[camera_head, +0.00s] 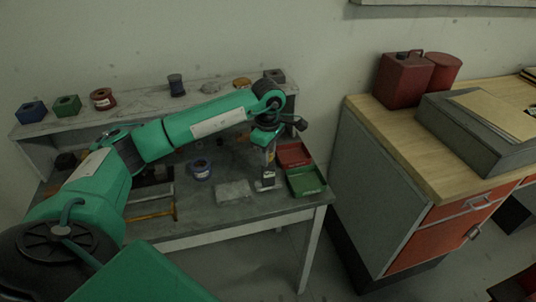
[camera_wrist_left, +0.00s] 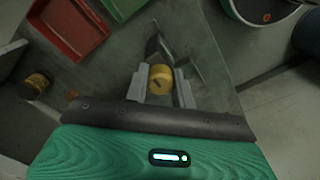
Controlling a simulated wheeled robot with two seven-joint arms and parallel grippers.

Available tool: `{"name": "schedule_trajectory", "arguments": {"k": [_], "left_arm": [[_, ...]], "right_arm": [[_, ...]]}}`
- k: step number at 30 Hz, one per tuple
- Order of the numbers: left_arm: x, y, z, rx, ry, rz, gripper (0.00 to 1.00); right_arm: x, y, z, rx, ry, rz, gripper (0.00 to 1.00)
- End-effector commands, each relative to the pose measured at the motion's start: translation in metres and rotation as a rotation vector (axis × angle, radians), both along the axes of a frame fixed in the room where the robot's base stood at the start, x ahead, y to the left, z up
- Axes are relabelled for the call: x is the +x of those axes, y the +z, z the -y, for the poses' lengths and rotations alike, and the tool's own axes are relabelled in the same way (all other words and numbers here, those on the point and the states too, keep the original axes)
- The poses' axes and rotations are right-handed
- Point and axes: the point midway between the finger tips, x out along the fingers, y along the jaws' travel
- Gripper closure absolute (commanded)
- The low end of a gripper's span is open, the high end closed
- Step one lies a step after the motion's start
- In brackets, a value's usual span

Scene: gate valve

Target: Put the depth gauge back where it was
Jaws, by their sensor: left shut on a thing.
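My left gripper (camera_head: 268,164) reaches down over the right end of the grey workbench, beside the red and green trays. In the left wrist view its jaws (camera_wrist_left: 160,86) are shut on a round yellow part (camera_wrist_left: 160,78), which seems to be the depth gauge. A dark grey, wedge-shaped piece (camera_wrist_left: 154,46) shows just beyond it and may belong to the gauge. In the head view a small grey and dark piece (camera_head: 267,181) shows below the fingers, at or just above the bench top; I cannot tell if it touches. My right gripper is not in view.
A red tray (camera_head: 293,153) and a green tray (camera_head: 305,190) lie right of the gripper. A clear bag (camera_head: 234,191), a blue spool (camera_head: 200,168) and a yellow-handled hammer (camera_head: 150,214) lie to its left. Spools and blocks line the raised back shelf (camera_head: 140,107).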

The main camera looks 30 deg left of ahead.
Motion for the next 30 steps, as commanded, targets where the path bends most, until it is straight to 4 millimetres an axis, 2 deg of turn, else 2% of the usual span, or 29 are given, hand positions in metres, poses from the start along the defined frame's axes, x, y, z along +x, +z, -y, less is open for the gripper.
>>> {"name": "schedule_trajectory", "arguments": {"k": [3, 13, 14, 17, 29, 30], "left_arm": [[0.000, -0.010, 0.000, 0.000, -0.001, 0.000, 1.00], [0.000, -0.015, 0.000, 0.000, 0.000, 0.002, 1.00], [0.000, -0.015, 0.000, 0.000, 0.000, 0.001, 0.73], [0.000, -0.014, 0.000, 0.000, 0.000, 0.001, 0.53], [0.000, -0.008, 0.000, 0.000, 0.000, 0.000, 0.53], [0.000, -0.007, 0.000, 0.000, 0.000, 0.003, 0.53]], "right_arm": [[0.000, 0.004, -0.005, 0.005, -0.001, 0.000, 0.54], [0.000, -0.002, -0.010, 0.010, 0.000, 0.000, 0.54], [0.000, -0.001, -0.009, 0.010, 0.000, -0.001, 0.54], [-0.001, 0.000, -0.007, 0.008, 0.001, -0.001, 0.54], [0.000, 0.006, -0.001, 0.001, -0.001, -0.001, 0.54], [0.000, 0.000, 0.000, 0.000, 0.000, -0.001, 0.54]]}}
